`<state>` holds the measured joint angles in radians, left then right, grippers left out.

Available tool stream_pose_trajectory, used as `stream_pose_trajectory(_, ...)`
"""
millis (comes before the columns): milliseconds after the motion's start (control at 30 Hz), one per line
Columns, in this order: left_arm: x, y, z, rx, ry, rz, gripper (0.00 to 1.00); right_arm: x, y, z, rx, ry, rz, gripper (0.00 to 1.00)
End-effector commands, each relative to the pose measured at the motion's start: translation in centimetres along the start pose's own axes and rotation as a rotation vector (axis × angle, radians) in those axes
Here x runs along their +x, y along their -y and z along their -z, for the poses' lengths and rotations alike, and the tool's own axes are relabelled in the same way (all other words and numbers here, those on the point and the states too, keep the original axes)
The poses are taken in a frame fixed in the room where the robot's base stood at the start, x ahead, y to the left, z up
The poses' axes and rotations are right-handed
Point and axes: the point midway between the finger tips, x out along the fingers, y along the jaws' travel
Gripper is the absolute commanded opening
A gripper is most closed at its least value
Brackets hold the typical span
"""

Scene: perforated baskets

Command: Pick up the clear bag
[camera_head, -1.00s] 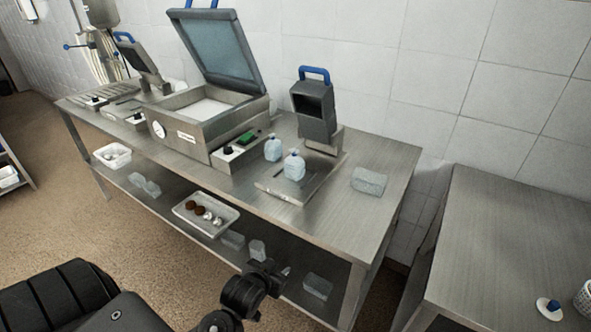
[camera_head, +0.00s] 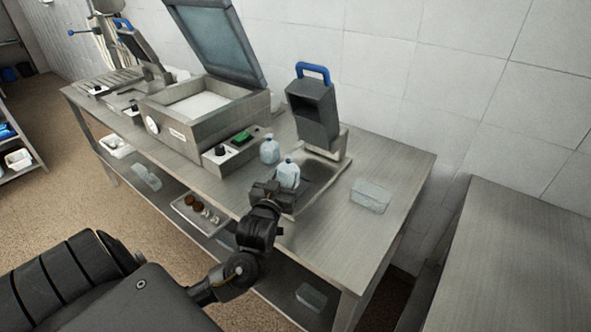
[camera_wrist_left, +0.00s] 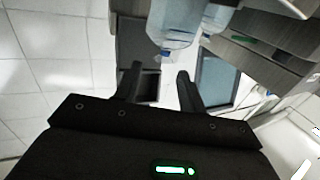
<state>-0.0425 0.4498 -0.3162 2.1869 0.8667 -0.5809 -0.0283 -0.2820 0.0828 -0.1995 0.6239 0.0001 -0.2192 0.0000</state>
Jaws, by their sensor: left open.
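A translucent, pale block-shaped item (camera_head: 370,196), which may be the clear bag, lies on the right part of the steel table. Two clear containers with blue caps stand left of it, a nearer one (camera_head: 288,174) and a farther one (camera_head: 269,151). My left gripper (camera_head: 272,190) is open at the near container, whose lower part it hides in the head view. In the left wrist view, a blue-capped container (camera_wrist_left: 175,28) shows upside down just beyond the open fingers (camera_wrist_left: 158,76); nothing is between them. My right gripper is not in view.
The steel table (camera_head: 325,245) carries an open-lidded machine (camera_head: 190,122) and a dark upright device with a blue handle (camera_head: 313,110). A tray (camera_head: 190,219) and another clear item (camera_head: 310,297) sit on the lower shelf. A bare table (camera_head: 510,260) stands at right.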

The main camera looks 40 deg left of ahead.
Motion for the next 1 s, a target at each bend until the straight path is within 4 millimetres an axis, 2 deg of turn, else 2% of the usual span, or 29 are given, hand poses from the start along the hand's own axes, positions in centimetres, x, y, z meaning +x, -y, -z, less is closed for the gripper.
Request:
stream_pose_trajectory(167, 0.7, 0.8, 0.1, 0.003, -0.003, 0.013, 0.41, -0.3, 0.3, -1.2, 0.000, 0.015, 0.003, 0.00)
stream_pose_trajectory(367, 3.8, 1.2, 0.2, 0.005, -0.002, 0.018, 0.41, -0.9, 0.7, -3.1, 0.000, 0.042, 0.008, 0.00)
stream_pose_trajectory(500, 5.1, 1.1, 0.1, 0.002, -0.001, 0.016, 0.41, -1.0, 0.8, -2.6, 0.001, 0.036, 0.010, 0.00)
stream_pose_trajectory(733, 5.8, 1.0, 0.3, 0.001, -0.002, 0.014, 0.41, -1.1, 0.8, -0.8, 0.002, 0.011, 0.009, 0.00)
stream_pose_trajectory(1000, 9.6, 1.0, 0.6, 0.003, 0.000, 0.013, 0.41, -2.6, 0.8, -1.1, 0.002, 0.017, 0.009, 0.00)
